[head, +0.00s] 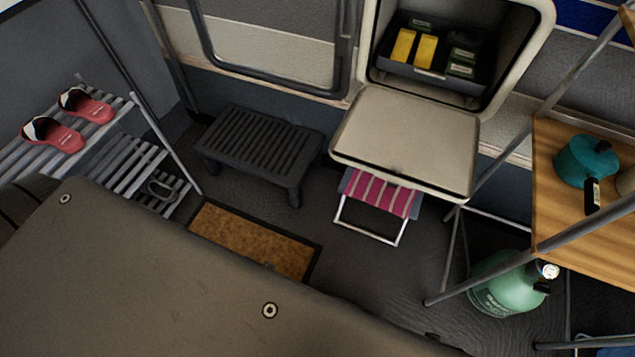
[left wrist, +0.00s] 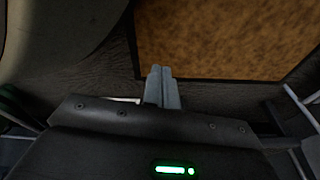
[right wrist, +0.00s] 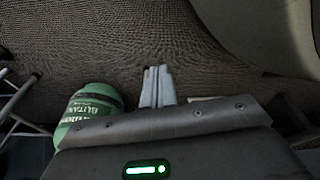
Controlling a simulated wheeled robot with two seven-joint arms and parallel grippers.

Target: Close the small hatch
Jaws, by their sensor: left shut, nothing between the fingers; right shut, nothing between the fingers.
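The small hatch's beige door (head: 408,142) is in the head view, right of the middle. It hangs open, folded down and outward below its opening in the wall. The beige frame (head: 369,45) surrounds the opening, and a dark bin with yellow and dark green packs sits inside. My left gripper (left wrist: 163,72) is shut and empty in the left wrist view, above the floor near the brown doormat. My right gripper (right wrist: 158,72) is shut and empty in the right wrist view, above the grey floor beside the green gas bottle. Neither gripper shows in the head view, and both are away from the hatch.
A folding stool (head: 378,199) stands beneath the hatch door. A black slatted step (head: 260,145) stands left of it. The gas bottle (head: 497,284) and a wooden table (head: 567,208) with a teal pot (head: 585,161) are at right. A shoe rack (head: 93,141) is at left.

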